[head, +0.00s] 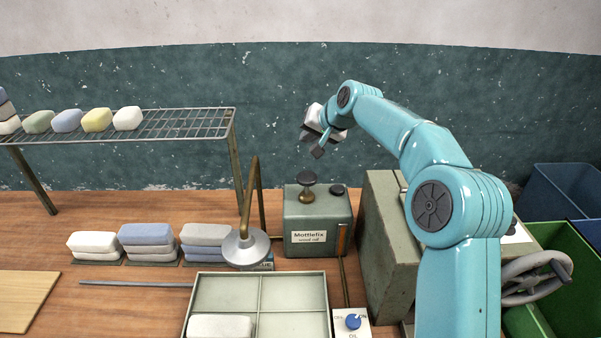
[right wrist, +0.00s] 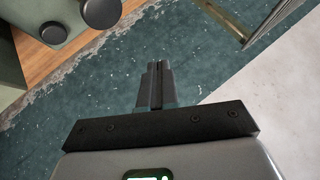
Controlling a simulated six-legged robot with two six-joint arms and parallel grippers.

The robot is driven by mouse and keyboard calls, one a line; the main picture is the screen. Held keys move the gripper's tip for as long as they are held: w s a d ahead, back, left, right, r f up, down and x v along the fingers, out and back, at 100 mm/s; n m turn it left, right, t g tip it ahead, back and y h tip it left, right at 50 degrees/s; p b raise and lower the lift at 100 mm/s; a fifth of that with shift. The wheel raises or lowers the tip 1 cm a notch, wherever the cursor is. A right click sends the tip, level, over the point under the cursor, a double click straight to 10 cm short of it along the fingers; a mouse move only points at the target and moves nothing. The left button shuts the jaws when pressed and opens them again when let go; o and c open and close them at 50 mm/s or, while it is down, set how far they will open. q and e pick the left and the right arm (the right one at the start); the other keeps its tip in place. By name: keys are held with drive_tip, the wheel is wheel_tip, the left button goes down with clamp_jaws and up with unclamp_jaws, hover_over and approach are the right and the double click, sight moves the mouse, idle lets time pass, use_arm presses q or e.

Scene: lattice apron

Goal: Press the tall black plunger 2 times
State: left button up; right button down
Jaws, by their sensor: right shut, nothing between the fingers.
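The tall black plunger (head: 307,178) stands upright on top of the green-grey Mottlefix box (head: 304,240), its round black knob on a brass-coloured stem. A shorter black cap (head: 338,190) is beside it on the box's right. My right gripper (head: 318,152) is above the plunger in the head view, apart from it, with its fingers angled down. In the right wrist view the fingers (right wrist: 155,85) are together and empty. That view also shows the plunger's knob (right wrist: 101,10) and the smaller cap (right wrist: 53,33) at upper left. My left gripper is out of view.
A wire rack (head: 185,124) with several soap bars stands at left. Stacked bars (head: 148,242), a lamp with a round head (head: 246,247) and a divided tray (head: 258,276) are in front. A grey-green case (head: 376,240) stands right of the box, with a green crate (head: 565,260) beyond.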

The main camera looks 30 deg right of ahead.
drive_tip(key=d, duration=0.1)
drive_tip(key=b, duration=0.1)
hover_over(310, 177)
wheel_tip(310, 177, down, 6)
drive_tip(key=shift+s+d+r, duration=0.1)
drive_tip(key=shift+r, duration=0.15)
drive_tip(key=shift+a+f+b, duration=0.15)
drive_tip(key=shift+f+b, duration=0.4)
drive_tip(key=shift+b, duration=0.05)
drive_tip(key=shift+a+f+b, duration=0.15)
drive_tip(key=shift+f+b, duration=0.35)
drive_tip(key=shift+b, duration=0.1)
drive_tip(key=shift+s+f+b, duration=0.1)
drive_tip(key=shift+f+b, duration=0.2)
drive_tip(key=shift+f, duration=0.05)
drive_tip(key=shift+d+f+b, duration=0.2)
drive_tip(key=shift+f+b, duration=0.15)
drive_tip(key=shift+f, duration=0.25)
drive_tip(key=shift+a+r, duration=0.2)
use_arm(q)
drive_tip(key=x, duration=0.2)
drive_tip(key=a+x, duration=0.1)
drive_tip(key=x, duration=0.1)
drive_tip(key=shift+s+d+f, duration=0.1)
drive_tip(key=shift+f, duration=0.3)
use_arm(e)
drive_tip(key=shift+d, duration=0.1)
drive_tip(key=shift+f, duration=0.1)
